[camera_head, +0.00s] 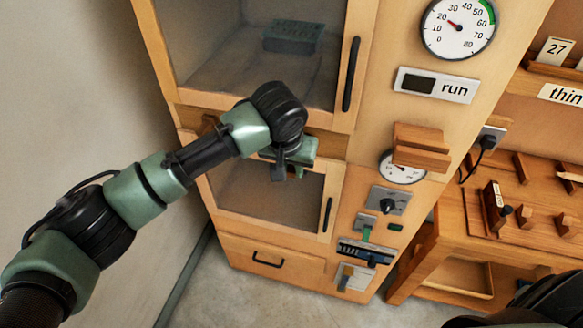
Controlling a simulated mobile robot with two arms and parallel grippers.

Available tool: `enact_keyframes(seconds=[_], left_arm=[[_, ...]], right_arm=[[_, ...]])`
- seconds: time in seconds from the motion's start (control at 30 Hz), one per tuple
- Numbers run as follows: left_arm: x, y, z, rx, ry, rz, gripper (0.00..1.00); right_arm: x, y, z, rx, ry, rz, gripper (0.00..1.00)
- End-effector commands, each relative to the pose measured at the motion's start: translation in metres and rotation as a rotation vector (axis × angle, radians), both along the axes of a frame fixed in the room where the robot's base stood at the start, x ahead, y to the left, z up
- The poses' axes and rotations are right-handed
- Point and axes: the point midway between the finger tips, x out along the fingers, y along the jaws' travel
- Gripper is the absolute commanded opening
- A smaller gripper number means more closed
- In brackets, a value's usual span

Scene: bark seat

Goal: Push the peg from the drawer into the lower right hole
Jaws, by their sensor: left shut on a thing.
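My left arm reaches in from the left. Its gripper (293,172) is in front of the tall wooden cabinet (330,260), near the top of the lower glazed door (262,200). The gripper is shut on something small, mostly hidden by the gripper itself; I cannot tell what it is. A drawer (240,250) with a black handle is closed at the cabinet's foot. I cannot make out the peg or the lower right hole. My right gripper is not in view.
An upper glazed door (349,75) with a black handle is shut. Dials, a run panel (436,85) and switches line the cabinet's right side. A wooden bench (455,225) with several wooden blocks stands at right. The floor in front is clear.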

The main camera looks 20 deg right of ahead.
Motion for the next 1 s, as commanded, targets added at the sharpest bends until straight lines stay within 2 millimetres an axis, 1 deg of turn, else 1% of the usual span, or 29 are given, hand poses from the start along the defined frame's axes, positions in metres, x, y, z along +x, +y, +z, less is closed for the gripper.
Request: enact_keyframes(seconds=[0.6,1.0], left_arm=[[0.012,-0.008,0.000,-0.002,0.000,0.001,0.00],[0.014,-0.010,0.000,-0.001,0.000,0.000,0.00]], right_arm=[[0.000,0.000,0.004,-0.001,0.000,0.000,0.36],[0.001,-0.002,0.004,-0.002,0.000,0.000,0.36]])
